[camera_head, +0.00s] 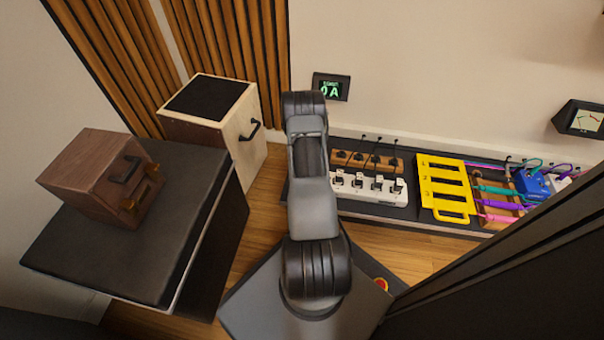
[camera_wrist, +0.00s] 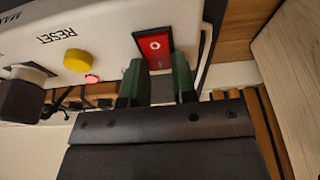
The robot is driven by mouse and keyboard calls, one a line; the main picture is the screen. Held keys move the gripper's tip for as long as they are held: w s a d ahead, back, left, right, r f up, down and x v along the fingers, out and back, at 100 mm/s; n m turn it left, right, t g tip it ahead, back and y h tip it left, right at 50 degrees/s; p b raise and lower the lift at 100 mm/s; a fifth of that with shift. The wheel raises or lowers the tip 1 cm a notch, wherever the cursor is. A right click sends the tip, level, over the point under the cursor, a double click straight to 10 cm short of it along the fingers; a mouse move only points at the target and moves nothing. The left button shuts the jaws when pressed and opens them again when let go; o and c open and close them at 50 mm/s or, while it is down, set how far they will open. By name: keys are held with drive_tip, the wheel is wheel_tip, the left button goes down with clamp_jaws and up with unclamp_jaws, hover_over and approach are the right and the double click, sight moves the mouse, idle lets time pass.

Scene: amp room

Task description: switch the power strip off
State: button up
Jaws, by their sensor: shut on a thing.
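The white power strip (camera_head: 392,193) lies along the dark board by the wall in the head view, with several black plugs in it. My arm covers its left end there, and my gripper is hidden behind the arm. In the wrist view the strip's end (camera_wrist: 105,38) shows a red rocker switch (camera_wrist: 153,45) in a dark frame, with a pale ring-like mark on it. The exact contact is partly hidden by the fingers.
A yellow RESET button (camera_wrist: 77,62) and a small red light (camera_wrist: 92,78) sit beside the switch. A black plug (camera_wrist: 22,95) is at the left. A yellow rack (camera_head: 443,185) stands right of the strip; a pale wooden cabinet (camera_head: 240,125) stands left.

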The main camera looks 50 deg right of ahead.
idle(0.3)
drive_tip(key=o, duration=0.9)
drive_tip(key=shift+r, duration=0.1)
drive_tip(key=p+v, duration=0.2)
drive_tip(key=v, duration=0.4)
drive_tip(key=p+v, duration=0.3)
drive_tip(key=v, duration=0.4)
drive_tip(key=shift+s+a+r, duration=0.15)
drive_tip(key=shift+a+r, duration=0.1)
